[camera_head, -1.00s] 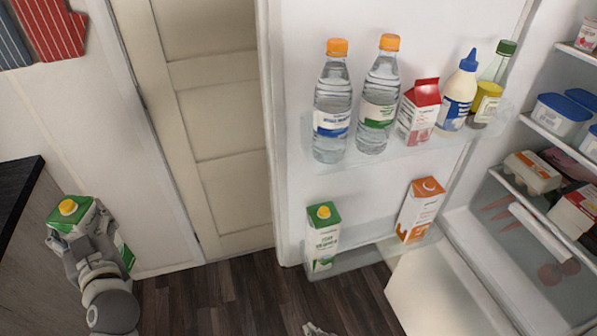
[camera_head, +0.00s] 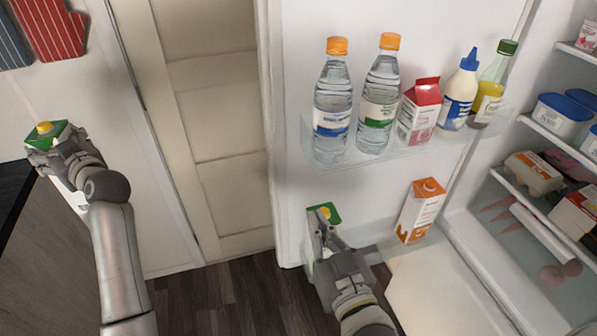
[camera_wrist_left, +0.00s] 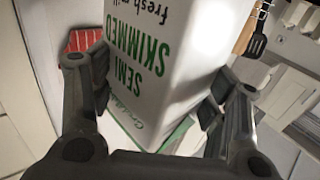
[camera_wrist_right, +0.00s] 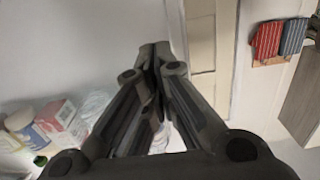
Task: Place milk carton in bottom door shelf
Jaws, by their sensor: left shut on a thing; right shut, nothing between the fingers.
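My left gripper (camera_head: 65,150) is shut on a green-topped milk carton (camera_head: 46,131) at the far left, beside the dark counter edge. The carton's white side with "semi skimmed" lettering (camera_wrist_left: 155,60) fills the left wrist view between the fingers. A second green-topped carton (camera_head: 327,212) stands in the left part of the bottom door shelf (camera_head: 375,246). My right gripper (camera_head: 325,240) is shut and empty in front of that carton and hides most of it; I cannot tell whether they touch. An orange and white carton (camera_head: 420,211) stands tilted at the right of the same shelf.
The upper door shelf (camera_head: 350,157) holds two water bottles (camera_head: 332,105), a red carton (camera_head: 419,110), a blue-capped bottle (camera_head: 459,92) and a green-capped bottle (camera_head: 494,85). Bare shelf shows between the bottom cartons. The fridge interior (camera_head: 545,190) is open at right.

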